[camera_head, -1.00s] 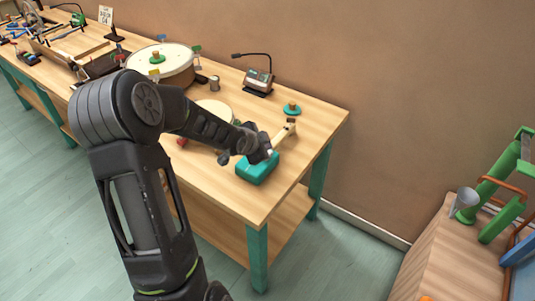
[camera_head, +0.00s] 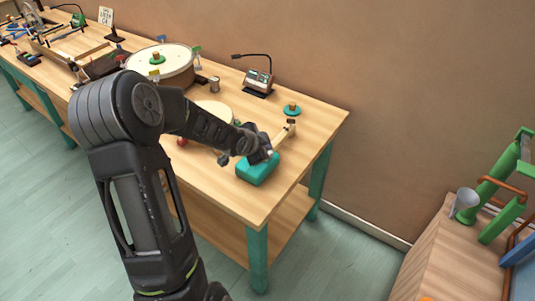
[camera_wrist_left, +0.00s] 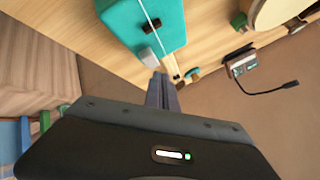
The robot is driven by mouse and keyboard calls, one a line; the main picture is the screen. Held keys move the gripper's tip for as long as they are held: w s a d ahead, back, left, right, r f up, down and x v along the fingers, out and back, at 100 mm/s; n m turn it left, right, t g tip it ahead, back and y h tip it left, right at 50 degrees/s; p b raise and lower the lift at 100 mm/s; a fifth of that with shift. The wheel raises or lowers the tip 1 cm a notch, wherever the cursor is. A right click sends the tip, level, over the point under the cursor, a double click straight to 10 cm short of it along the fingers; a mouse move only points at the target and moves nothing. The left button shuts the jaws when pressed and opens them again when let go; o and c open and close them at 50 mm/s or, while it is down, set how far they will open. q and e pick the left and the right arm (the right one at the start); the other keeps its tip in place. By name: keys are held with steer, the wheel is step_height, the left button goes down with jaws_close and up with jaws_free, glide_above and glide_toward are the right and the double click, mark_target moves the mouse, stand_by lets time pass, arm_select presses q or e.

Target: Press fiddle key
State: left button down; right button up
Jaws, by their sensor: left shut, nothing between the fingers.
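The fiddle has a teal body (camera_head: 260,174) near the front right of the wooden table, with a pale neck (camera_head: 284,134) running up to the right. In the left wrist view its teal body (camera_wrist_left: 172,22) is at the top, with strings along it and a small grey block (camera_wrist_left: 148,57) at its edge, perhaps the key. My left gripper (camera_head: 268,156) is shut and empty, over the fiddle where neck meets body. Its fingertips (camera_wrist_left: 162,80) show close to the grey block in the wrist view; I cannot tell if they touch. My right gripper is out of view.
A round pale drum (camera_head: 216,110) lies left of the fiddle, partly behind my arm. A larger drum (camera_head: 150,68) and a box with a gooseneck (camera_head: 259,80) stand farther back. The table's right corner is clear.

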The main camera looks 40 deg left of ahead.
arm_select(q)
steer(key=shift+f, duration=0.1)
stand_by(0.6)
steer(key=shift+f+b, duration=0.3)
steer(key=shift+b, duration=0.1)
steer(key=shift+f+b, duration=0.55)
steer(key=shift+f, duration=0.05)
stand_by(0.5)
stand_by(0.4)
steer(key=shift+r+p, duration=0.95)
steer(key=shift+r, duration=0.05)
steer(key=shift+r, duration=0.1)
step_height(320, 180, up, 5)
steer(key=p, duration=0.4)
steer(key=shift+p, duration=0.35)
stand_by(2.1)
